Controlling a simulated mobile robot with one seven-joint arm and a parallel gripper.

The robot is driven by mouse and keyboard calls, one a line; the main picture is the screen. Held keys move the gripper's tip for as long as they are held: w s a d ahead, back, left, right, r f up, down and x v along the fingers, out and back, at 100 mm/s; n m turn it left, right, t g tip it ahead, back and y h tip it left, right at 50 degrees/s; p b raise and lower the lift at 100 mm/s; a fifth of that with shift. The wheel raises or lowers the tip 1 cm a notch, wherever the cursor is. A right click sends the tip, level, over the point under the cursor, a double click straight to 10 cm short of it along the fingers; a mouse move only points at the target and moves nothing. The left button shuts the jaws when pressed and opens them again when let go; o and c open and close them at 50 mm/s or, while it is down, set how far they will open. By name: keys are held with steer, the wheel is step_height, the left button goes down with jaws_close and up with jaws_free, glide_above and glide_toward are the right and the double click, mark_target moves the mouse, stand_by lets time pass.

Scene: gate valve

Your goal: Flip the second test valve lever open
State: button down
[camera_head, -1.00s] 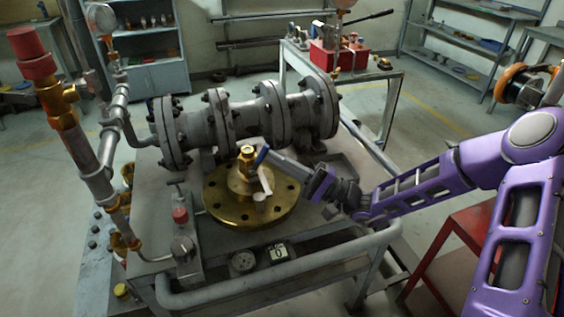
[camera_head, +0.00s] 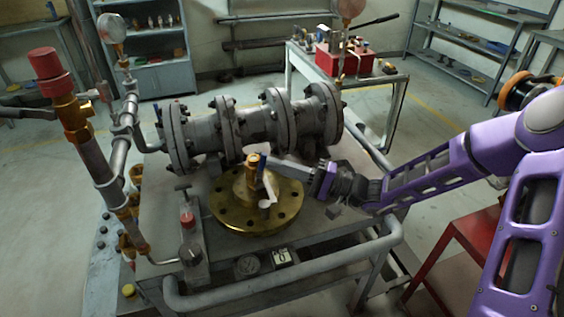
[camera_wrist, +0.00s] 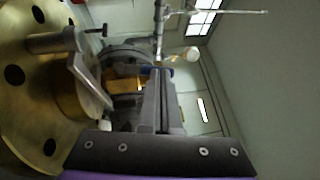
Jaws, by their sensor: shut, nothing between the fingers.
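A brass fitting (camera_head: 253,168) stands upright on the round brass flange (camera_head: 228,212) in the head view. A pale metal lever (camera_head: 268,188) hangs on its right side, angled down to the flange. In the wrist view the lever (camera_wrist: 90,83) and the flange (camera_wrist: 30,120) are at left. My gripper (camera_head: 272,168) reaches in from the right, shut and empty, its tips close beside the fitting's top. A small blue piece (camera_head: 262,162) shows at the tips, and also in the wrist view (camera_wrist: 158,71). I cannot tell whether the tips touch it.
A grey flanged pipe body (camera_head: 250,125) lies behind the brass flange. Upright pipework with a red cap (camera_head: 45,63) stands at left. A red stand (camera_head: 470,235) is at right.

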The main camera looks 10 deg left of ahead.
steer(key=shift+s+a+r+n+h+p, duration=0.15)
steer(key=shift+a+r+n+h+p, duration=0.1)
steer(key=shift+n+h, duration=0.25)
steer(key=shift+s+a+r+n+h+p, duration=0.2)
steer(key=shift+a+n+h, duration=0.1)
steer(key=shift+h, duration=0.3)
steer(key=shift+w+d, duration=0.1)
steer(key=shift+d, duration=0.05)
